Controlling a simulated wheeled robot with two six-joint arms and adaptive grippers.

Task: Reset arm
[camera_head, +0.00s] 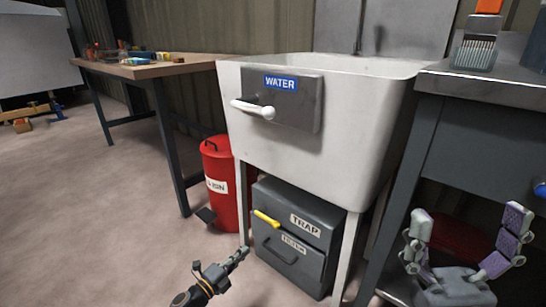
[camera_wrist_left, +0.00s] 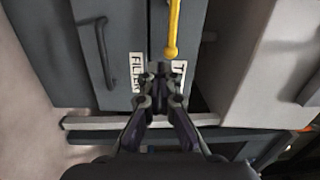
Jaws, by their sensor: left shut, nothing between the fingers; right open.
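My left gripper (camera_head: 238,258) is low in front of the sink, near the left side of the dark grey cabinet. Its fingers are shut and empty. In the left wrist view the closed fingertips (camera_wrist_left: 160,88) appear over the cabinet's front, by the FILTER label (camera_wrist_left: 137,72) and the partly covered TRAP label; contact cannot be told. The cabinet has a TRAP section with a yellow handle (camera_head: 267,218) and a FILTER section (camera_head: 290,255) with a dark bar handle. My right gripper (camera_head: 468,245) is open and empty at the lower right, in front of the grey workbench.
The white sink (camera_head: 340,150) stands above the cabinet, with a WATER panel (camera_head: 305,110) and white lever (camera_head: 253,109). A red bin (camera_head: 222,200) stands left of the cabinet. A wooden table (camera_head: 150,68) is behind left. A brush (camera_head: 478,45) is on the workbench (camera_head: 500,88).

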